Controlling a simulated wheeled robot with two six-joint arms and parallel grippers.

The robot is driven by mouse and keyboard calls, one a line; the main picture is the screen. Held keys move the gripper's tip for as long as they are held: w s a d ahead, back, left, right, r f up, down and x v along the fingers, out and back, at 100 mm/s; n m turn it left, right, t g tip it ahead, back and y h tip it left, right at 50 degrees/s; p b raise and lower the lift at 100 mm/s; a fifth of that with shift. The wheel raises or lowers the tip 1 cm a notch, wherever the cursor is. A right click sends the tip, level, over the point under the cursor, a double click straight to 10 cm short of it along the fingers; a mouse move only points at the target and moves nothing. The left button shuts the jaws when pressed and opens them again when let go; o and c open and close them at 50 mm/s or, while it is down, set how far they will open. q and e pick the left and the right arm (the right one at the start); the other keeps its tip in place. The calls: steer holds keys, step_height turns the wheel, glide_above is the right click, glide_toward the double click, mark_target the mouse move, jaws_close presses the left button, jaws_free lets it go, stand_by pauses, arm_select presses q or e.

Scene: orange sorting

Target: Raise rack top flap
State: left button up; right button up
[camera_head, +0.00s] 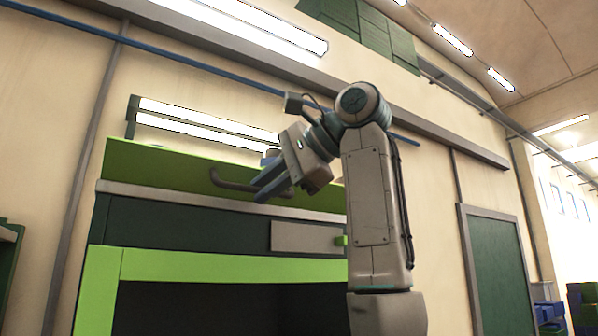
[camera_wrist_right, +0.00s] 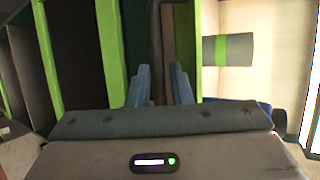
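The rack (camera_head: 170,228) stands ahead with a bright green top flap (camera_head: 165,168) along its upper edge. A dark bar handle (camera_head: 232,186) runs along the flap's front. My right gripper (camera_head: 264,189) is at the right part of this handle. In the right wrist view, its two blue fingers (camera_wrist_right: 160,85) stand apart, with the dark handle bar (camera_wrist_right: 155,40) between them. A firm grip does not show. Part of the handle is hidden behind the fingers. My left gripper is out of view.
A pale label plate (camera_head: 305,238) with a green tab sits below the flap. A lit lamp bar (camera_head: 205,122) is behind the flap. A dark green door (camera_head: 495,265) and stacked crates (camera_head: 582,300) are to the right. Open air surrounds my right arm.

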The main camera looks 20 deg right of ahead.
steer(key=b+v, duration=0.5)
steer(key=v, duration=0.4)
steer(key=shift+s+d, duration=0.1)
steer(key=shift+s, duration=0.05)
